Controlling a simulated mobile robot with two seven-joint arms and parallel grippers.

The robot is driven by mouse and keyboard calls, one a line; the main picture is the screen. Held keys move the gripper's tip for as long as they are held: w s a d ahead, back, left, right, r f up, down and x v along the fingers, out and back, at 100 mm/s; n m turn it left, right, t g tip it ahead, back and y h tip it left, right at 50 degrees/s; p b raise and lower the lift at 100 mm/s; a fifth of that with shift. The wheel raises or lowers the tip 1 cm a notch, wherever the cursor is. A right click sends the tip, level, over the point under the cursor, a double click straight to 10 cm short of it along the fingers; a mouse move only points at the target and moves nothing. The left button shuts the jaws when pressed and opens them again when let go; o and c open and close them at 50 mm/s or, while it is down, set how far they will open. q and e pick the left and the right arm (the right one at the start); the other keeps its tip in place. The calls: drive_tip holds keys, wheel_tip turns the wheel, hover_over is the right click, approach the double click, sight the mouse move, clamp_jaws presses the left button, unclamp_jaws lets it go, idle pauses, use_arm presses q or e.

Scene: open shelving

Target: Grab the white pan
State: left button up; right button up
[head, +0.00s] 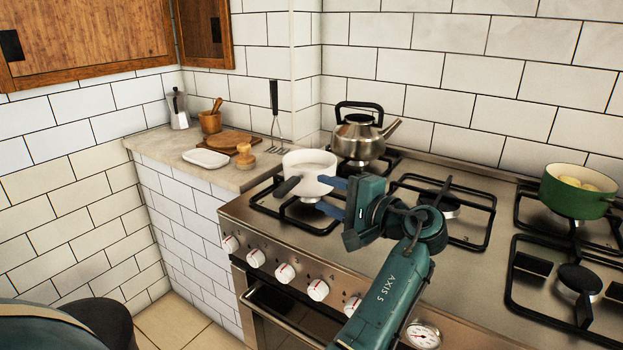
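The white pan (311,170) is at the left front burner of the stove. Its dark handle (287,187) points toward the front left. The lower finger is beside the pan's base, low over the burner.
A steel kettle (359,137) stands just behind the pan. A green pot (577,191) is on the right back burner. The counter (171,146) at left holds a moka pot (179,112), boards and a white dish (206,158). Knobs (285,273) line the stove front.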

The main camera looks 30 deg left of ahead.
sight(297, 183)
use_arm(q)
drive_tip(key=x, duration=1.1)
drive_tip(key=shift+s+a+r, duration=0.1)
drive_tip(key=shift+s+a, duration=0.1)
drive_tip(key=shift+a, duration=0.1)
clamp_jaws()
idle(0.9)
drive_tip(key=shift+r, duration=0.15)
